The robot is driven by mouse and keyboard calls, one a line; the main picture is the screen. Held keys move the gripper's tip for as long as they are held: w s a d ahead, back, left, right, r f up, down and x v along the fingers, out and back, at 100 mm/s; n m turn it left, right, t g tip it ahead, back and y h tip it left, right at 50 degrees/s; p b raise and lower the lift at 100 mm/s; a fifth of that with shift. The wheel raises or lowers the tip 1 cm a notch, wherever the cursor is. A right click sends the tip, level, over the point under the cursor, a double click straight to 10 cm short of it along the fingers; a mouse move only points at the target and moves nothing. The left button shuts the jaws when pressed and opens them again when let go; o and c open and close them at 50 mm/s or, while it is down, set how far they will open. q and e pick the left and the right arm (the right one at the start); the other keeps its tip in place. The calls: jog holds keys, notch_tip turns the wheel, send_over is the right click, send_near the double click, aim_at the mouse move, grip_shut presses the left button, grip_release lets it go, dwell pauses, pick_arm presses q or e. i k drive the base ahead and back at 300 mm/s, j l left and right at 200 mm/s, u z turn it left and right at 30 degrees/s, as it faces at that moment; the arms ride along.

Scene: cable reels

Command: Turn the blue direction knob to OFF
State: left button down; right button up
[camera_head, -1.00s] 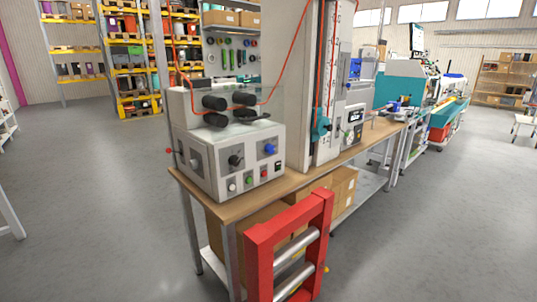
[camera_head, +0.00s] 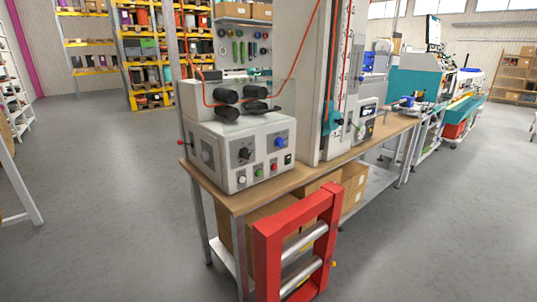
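The blue direction knob (camera_head: 281,142) sits at the upper right of the front panel of a light grey control box (camera_head: 222,165). The box stands on the near left end of a wooden-topped workbench (camera_head: 240,200). A black knob (camera_head: 245,153) is to the left of the blue one. Below them are a white, a green and a red button and a small dark switch. The knob's labels and its pointing direction are too small to read. Neither of my grippers shows in the head view.
A red frame with metal rollers (camera_head: 297,245) stands in front of the bench. Black rollers (camera_head: 240,102) and an orange cable are on top of the box. A tall grey cabinet (camera_head: 300,80) rises behind it. Cardboard boxes (camera_head: 354,190) lie under the bench. The floor at left is clear.

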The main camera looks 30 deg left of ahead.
aim_at(280, 142)
jog(key=i+u, duration=0.15)
jog(key=u, duration=0.6)
